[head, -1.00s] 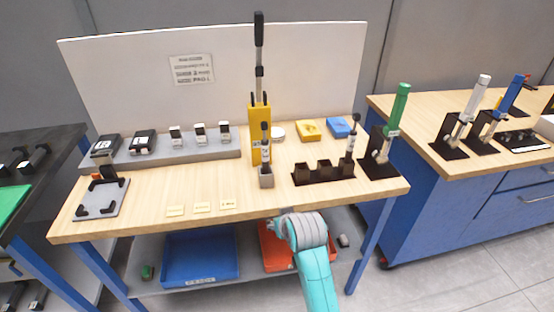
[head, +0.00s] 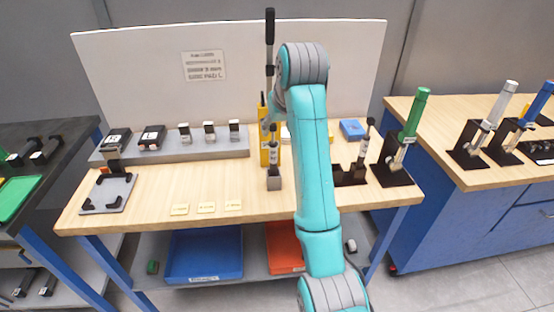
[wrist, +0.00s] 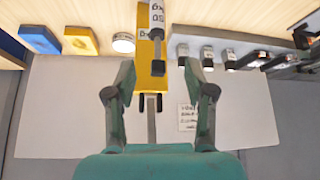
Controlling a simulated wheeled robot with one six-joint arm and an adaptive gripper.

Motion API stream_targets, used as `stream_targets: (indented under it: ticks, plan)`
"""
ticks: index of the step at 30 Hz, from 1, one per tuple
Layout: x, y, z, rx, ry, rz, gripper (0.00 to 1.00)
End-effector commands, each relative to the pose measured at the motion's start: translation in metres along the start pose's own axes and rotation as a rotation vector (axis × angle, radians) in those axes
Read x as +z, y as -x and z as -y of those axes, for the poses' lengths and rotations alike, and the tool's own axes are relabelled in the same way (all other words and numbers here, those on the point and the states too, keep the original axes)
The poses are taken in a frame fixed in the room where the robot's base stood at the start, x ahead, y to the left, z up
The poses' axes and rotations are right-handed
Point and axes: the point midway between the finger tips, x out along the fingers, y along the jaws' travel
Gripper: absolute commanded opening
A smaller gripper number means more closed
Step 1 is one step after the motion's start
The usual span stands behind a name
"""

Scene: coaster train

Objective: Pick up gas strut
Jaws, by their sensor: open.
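A gas strut (head: 273,153), with a black end and a white label, stands upright in a small grey block on the table. In the wrist view the strut (wrist: 157,18) hangs down from the top edge in front of the yellow press (wrist: 151,78). My gripper (wrist: 158,75) is open, its fingers on either side of the strut's dark end and apart from it. In the head view my gripper is mostly hidden behind my wrist.
The yellow press (head: 264,135) with its tall black lever stands right behind the strut. A green-handled tool (head: 412,118) stands at the table's right end.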

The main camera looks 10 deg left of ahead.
Motion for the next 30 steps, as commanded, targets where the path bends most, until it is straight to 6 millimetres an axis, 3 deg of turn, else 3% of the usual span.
stream_targets:
  ticks: [9,16,24,30]
  plan:
    - [0.001,-0.044,0.000,0.000,0.000,0.002,0.54]
    - [0.000,-0.059,-0.001,0.000,-0.001,0.001,0.54]
    - [-0.001,-0.095,-0.004,0.000,-0.001,0.002,0.54]
    - [-0.002,-0.104,-0.004,0.000,-0.001,-0.001,0.54]
